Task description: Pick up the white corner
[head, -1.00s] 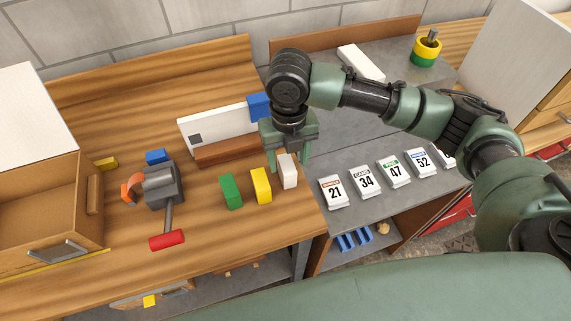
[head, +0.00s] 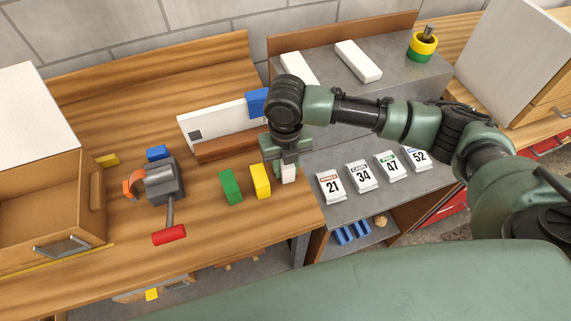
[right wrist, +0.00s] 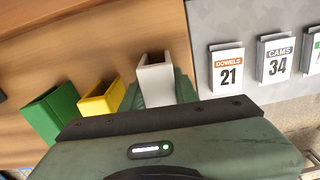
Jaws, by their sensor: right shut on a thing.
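The white corner (head: 288,174) stands near the front right edge of the wooden bench (head: 110,268), right of the yellow corner (head: 260,180) and the green corner (head: 230,187). My right gripper (head: 287,162) is above it with its fingers shut on it; its lower part shows beneath them in the head view. In the right wrist view, the white corner (right wrist: 155,78) shows as an upright hollow piece between the green fingers. I cannot tell whether it still touches the bench. My left gripper is not in view.
Several numbered packets (head: 330,187) stand on the grey surface to the right. A white board with a blue corner (head: 257,102) stands in a wooden holder behind. A vise (head: 163,184) with a red handle is at left, beside an open wooden box (head: 97,196).

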